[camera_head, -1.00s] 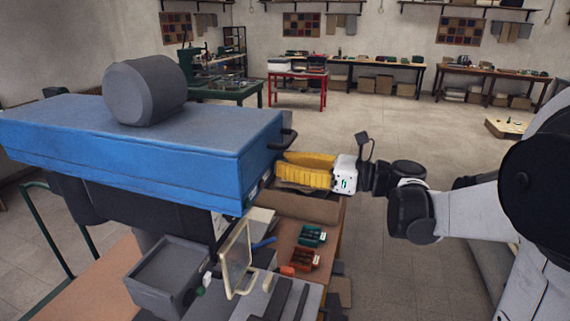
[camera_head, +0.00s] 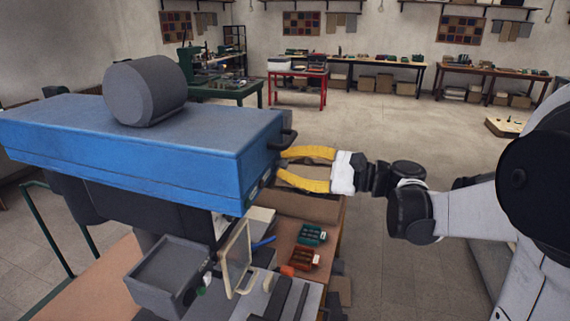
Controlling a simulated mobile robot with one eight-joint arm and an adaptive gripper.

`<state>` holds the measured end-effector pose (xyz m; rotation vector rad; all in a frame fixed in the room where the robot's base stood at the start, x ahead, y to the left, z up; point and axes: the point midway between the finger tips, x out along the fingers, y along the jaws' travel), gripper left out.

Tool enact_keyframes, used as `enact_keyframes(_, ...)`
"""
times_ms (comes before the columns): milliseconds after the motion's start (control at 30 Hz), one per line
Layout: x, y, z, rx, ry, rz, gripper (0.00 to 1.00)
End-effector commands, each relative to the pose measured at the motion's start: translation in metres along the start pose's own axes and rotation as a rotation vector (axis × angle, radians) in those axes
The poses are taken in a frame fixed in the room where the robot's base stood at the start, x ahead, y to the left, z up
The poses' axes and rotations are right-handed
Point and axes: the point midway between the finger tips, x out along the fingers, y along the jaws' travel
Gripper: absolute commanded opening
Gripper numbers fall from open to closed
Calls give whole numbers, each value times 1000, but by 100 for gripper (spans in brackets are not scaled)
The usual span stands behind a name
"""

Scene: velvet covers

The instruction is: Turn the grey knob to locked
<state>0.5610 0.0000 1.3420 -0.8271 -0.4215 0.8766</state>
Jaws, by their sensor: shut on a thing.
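A blue box-shaped machine housing (camera_head: 130,145) fills the left, with a large grey cylinder (camera_head: 145,90) on top. My gripper (camera_head: 281,164) reaches in from the right, its two yellow fingers spread one above the other and their tips at the housing's right end. The fingers are closed on a small part there, which I take to be the grey knob. The knob is too hidden by the fingertips and the housing's edge to make out its pointer or any locked mark. A dark handle-like part (camera_head: 288,137) sticks out just above the upper fingertip.
Below stands a workbench (camera_head: 285,235) with a grey open bin (camera_head: 168,275), a clear framed guard (camera_head: 237,258), and green (camera_head: 312,235) and orange (camera_head: 303,257) trays. A red table (camera_head: 297,75) and other benches stand far back. The floor behind my gripper is clear.

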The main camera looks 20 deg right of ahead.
Motion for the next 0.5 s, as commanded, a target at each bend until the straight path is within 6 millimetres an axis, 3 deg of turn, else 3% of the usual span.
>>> enact_keyframes(500,0,0,0,-405,0,1,0)
